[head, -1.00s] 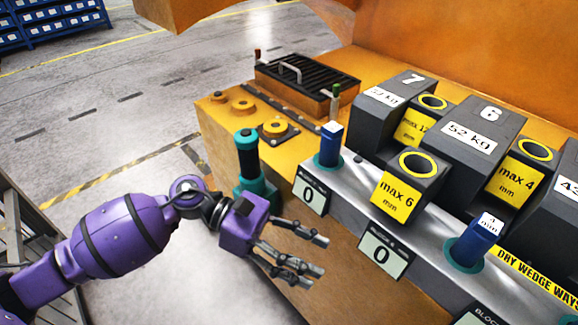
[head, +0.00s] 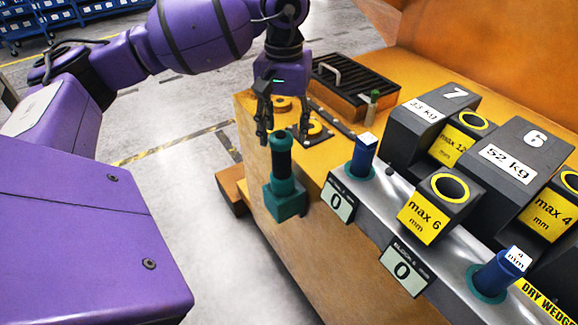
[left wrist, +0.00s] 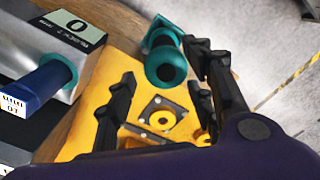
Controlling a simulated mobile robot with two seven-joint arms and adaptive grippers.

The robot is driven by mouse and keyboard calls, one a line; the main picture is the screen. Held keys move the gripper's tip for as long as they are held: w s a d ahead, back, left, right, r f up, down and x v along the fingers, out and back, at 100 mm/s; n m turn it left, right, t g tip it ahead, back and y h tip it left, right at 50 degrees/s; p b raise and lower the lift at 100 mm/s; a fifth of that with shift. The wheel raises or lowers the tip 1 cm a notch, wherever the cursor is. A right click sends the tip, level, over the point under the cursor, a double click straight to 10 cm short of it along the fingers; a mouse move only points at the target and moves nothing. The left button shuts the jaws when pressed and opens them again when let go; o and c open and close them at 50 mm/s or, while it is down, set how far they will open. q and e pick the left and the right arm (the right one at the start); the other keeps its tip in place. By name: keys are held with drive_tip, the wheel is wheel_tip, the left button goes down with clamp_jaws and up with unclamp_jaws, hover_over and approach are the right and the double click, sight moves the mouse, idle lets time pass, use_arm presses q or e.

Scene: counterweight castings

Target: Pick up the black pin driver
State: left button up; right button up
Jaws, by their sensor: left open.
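The black pin driver (head: 280,158) stands upright in a teal holder (head: 286,200) at the left corner of the orange machine. In the left wrist view the open fingers (left wrist: 160,78) also appear to either side of the driver's top; contact cannot be seen. My right gripper is not in view.
A blue pin (head: 364,155) stands in a teal socket on the grey rail, right of the driver. A second blue pin (head: 500,270) is farther along. Dark castings (head: 436,125) fill the right side. A black grille (head: 345,85) lies behind. Open floor is left.

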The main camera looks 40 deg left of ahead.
sight(285, 165)
use_arm(q)
drive_tip(key=f, duration=0.1)
drive_tip(key=s+f, duration=0.1)
drive_tip(key=shift+f, duration=0.3)
wheel_tip(285, 165, down, 2)
drive_tip(key=shift+f+p, duration=0.2)
drive_tip(key=shift+p, duration=0.2)
drive_tip(key=shift+w+f, duration=0.1)
drive_tip(key=shift+f, duration=0.2)
drive_tip(key=f, duration=0.3)
drive_tip(key=f+p, duration=0.1)
drive_tip(key=f, duration=0.1)
drive_tip(key=shift+w, duration=0.35)
drive_tip(key=shift+f, duration=0.15)
drive_tip(key=shift+c, duration=0.7)
clamp_jaws()
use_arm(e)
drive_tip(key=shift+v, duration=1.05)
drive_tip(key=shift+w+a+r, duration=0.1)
